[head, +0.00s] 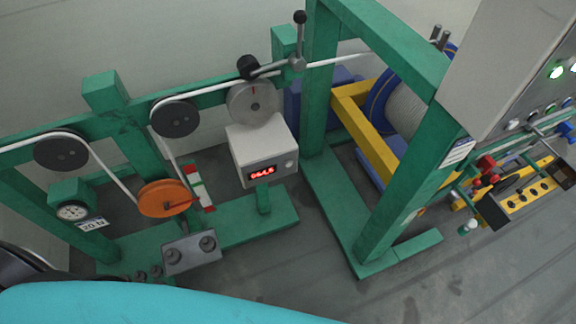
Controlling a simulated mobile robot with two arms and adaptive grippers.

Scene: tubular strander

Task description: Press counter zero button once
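The counter (262,150) is a pale grey box on a green post, near the middle of the head view. Its front has a red lit digit display (262,172); the digits are too small to read surely. A small round button (289,163) sits on the front face to the right of the display. A grey measuring wheel (253,101) stands just above the box. Neither of my grippers shows in the head view, and nothing covers the counter's front.
Green frame posts (408,185) stand right of the counter. An orange pulley (164,198) and a grey box with two round knobs (191,252) are to its left. A control cabinet (505,70) is at upper right. Floor (300,270) in front is clear.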

